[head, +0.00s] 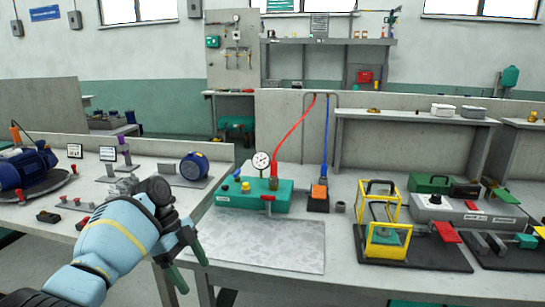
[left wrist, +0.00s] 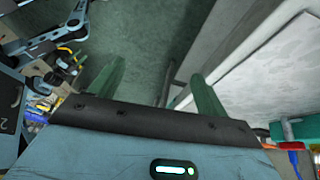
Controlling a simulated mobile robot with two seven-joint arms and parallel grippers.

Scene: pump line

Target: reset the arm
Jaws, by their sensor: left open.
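My left gripper (head: 186,262) is in the lower left of the head view, in front of the gap between the two benches. Its two green fingers are apart and point down. In the left wrist view the gripper (left wrist: 160,90) has its fingers spread with nothing between them, over the grey floor and beside a bench edge. My right gripper is not seen in the head view.
A green pump box (head: 254,195) with a gauge (head: 261,162) stands on the middle bench behind a bare grey plate (head: 262,244). A yellow frame (head: 381,228) stands to the right. A blue motor (head: 194,166) is on the left bench.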

